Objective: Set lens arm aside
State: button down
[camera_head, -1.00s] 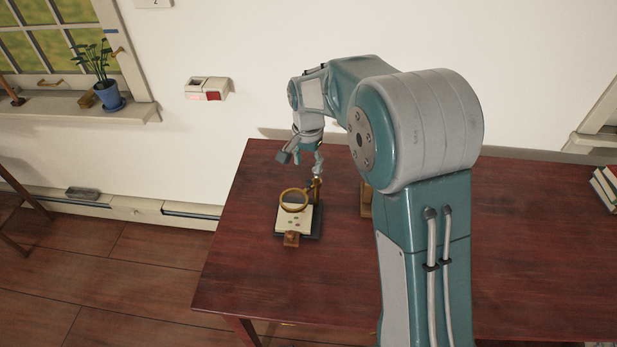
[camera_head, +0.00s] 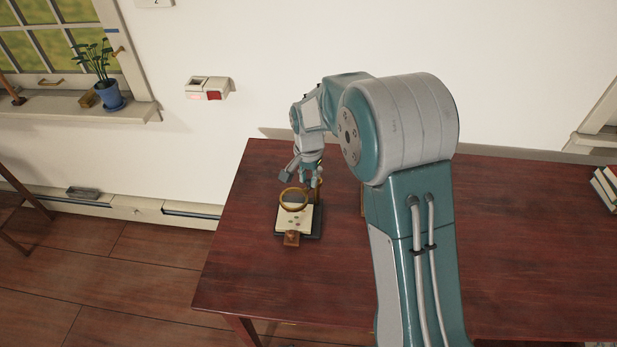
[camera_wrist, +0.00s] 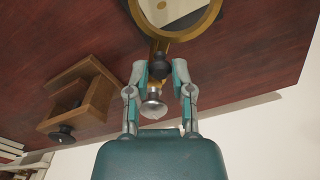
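The lens arm carries a round brass-rimmed lens (camera_head: 293,199) that stands over a pale card on a dark base (camera_head: 316,222) on the table. In the wrist view the brass ring (camera_wrist: 178,34) is at the top, with its dark joint and a silver knob (camera_wrist: 154,106) below it. My gripper (camera_head: 303,174) is just behind the lens in the head view. In the wrist view my gripper (camera_wrist: 160,72) has its two fingers apart, one on each side of the joint and knob. A gap shows at the right finger; contact at the left finger is unclear.
A small wooden box with a dark knob (camera_wrist: 85,98) stands beside the lens stand. Books (camera_head: 606,186) lie at the far right.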

jog(key=shift+n, duration=0.3)
dwell(0.6)
jog(key=shift+s+d+n, duration=0.1)
jog(key=shift+d+n, duration=0.65)
jog(key=shift+n, duration=2.1)
jog(key=shift+d+n, duration=0.75)
jog(key=shift+n, duration=2.15)
jog(key=shift+s+d+n, duration=0.1)
jog(key=shift+d+n, duration=0.65)
jog(key=shift+n, duration=2.1)
jog(key=shift+w, duration=0.1)
jog(key=shift+c, duration=2.4)
grip_release()
